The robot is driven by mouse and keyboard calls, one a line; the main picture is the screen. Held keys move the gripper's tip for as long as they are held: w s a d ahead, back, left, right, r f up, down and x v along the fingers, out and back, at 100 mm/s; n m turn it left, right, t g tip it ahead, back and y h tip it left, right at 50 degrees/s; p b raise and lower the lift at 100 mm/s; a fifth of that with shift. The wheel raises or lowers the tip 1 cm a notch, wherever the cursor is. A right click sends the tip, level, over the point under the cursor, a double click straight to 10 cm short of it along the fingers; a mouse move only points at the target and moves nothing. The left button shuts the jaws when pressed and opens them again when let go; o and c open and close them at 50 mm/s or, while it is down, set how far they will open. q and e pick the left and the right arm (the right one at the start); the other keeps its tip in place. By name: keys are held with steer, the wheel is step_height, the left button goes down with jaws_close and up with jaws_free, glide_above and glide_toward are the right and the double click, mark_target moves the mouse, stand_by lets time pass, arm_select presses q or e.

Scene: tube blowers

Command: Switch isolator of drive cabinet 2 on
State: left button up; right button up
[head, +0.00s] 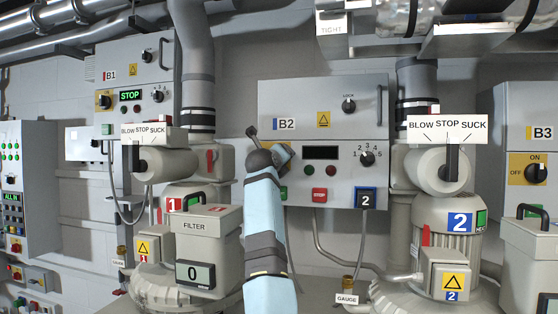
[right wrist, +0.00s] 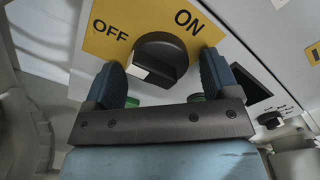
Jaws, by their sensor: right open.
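Drive cabinet 2 (head: 300,95), marked B2, is the grey cabinet in the middle of the head view. Its display (head: 320,153) is dark. In the right wrist view the isolator is a black knob (right wrist: 165,50) on a yellow plate (right wrist: 111,14) lettered OFF and ON. A white mark shows at the knob's lower-left end; I cannot tell which setting it indicates. My right gripper (right wrist: 164,80) is open, with one finger on each side of the knob's near end; contact is not clear. In the head view this gripper (head: 268,147) covers most of the isolator. My left gripper is not in view.
Cabinet B1 (head: 125,65) stands left with a lit green STOP display. Cabinet B3 (head: 515,130) stands at the right edge. Blower 2 (head: 445,215) is right of B2, and a filter box (head: 205,228) is left of my arm. Pipes run overhead.

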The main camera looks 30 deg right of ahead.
steer(key=c, duration=0.9)
